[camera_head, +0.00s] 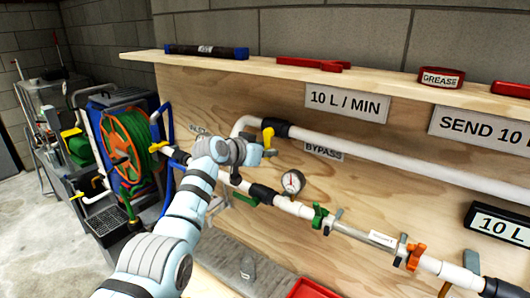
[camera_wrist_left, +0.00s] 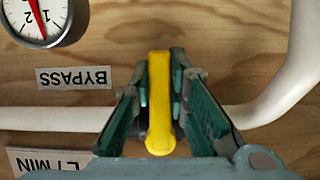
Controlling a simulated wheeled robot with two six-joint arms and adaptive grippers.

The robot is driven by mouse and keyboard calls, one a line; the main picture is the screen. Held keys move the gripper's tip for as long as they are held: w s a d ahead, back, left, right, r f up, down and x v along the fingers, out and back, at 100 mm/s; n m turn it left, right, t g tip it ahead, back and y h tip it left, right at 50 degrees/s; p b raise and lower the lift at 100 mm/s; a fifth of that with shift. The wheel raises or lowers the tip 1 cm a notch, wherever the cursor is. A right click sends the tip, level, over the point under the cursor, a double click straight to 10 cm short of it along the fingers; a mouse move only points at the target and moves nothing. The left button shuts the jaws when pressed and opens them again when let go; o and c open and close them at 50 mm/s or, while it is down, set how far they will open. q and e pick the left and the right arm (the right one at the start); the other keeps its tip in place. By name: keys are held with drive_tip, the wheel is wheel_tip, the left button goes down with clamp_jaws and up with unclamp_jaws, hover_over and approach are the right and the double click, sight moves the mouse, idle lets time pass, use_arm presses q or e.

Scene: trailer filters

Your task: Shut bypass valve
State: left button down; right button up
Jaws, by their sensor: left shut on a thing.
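The yellow bypass valve handle (camera_head: 268,136) sits on the upper white pipe, left of the BYPASS label (camera_head: 323,151). My left gripper (camera_head: 262,152) is at this handle. In the left wrist view the yellow handle (camera_wrist_left: 160,105) lies between the two green-grey fingers of my left gripper (camera_wrist_left: 165,85), which are shut on it. There the handle runs across the white pipe (camera_wrist_left: 60,120) rather than along it. The valve body is mostly hidden behind the handle and fingers. My right gripper is not in view.
A pressure gauge (camera_head: 292,182) and a lower pipe with a green-handled valve (camera_head: 319,214) and an orange-handled valve (camera_head: 414,257) are to the right. A wooden shelf (camera_head: 390,88) runs above. A hose reel (camera_head: 128,146) stands at the left. A red tray (camera_head: 312,289) is below.

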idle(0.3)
use_arm(q)
drive_tip(key=c, duration=1.5)
unclamp_jaws()
drive_tip(key=shift+c, duration=0.2)
